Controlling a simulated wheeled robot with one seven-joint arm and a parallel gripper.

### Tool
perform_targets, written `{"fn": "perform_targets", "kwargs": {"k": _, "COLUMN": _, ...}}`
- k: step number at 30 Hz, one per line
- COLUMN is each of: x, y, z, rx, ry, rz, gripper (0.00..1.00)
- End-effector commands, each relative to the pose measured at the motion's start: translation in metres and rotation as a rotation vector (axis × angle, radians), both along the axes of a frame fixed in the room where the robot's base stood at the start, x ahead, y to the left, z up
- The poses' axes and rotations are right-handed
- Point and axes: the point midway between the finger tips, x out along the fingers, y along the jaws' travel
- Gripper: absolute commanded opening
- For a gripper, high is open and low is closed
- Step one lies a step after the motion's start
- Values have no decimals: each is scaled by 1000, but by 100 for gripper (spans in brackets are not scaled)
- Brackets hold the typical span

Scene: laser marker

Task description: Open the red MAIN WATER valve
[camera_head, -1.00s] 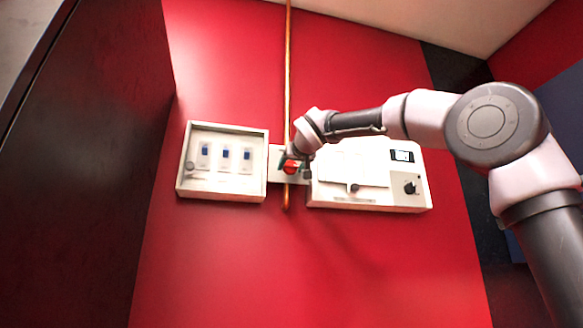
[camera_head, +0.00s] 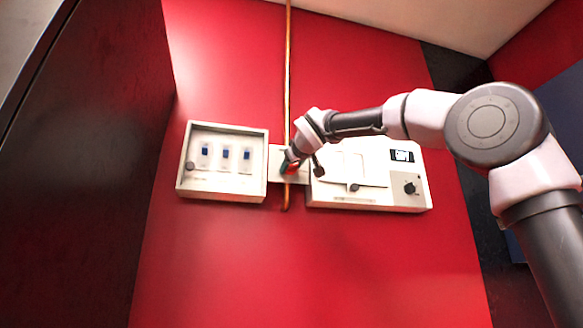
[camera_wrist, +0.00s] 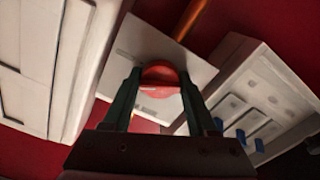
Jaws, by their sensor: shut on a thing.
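The red valve (camera_head: 291,169) sits on a pale plate on the red wall, in front of a copper pipe. In the wrist view the red valve handle (camera_wrist: 159,78) is round, with a lighter bar across it. My gripper (camera_head: 289,164) is at the valve. In the wrist view my gripper (camera_wrist: 158,88) has one dark finger on each side of the handle, closed on it. The pale plate (camera_wrist: 150,42) shows behind the handle. Any MAIN WATER lettering is too small to read.
A white box (camera_head: 222,190) with several blue switches is close left of the valve. A white panel (camera_head: 370,197) with a display and a dark knob (camera_head: 410,188) is close right. The copper pipe (camera_head: 287,75) runs vertically. A dark cabinet (camera_head: 85,160) stands at the left.

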Motion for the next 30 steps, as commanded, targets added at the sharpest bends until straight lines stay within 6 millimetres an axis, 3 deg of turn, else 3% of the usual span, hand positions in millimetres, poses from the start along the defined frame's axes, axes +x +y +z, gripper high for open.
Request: {"fn": "perform_targets", "kwargs": {"k": 30, "x": 1, "y": -1, "z": -1, "rx": -892, "ry": -253, "rz": 0, "gripper": 3}}
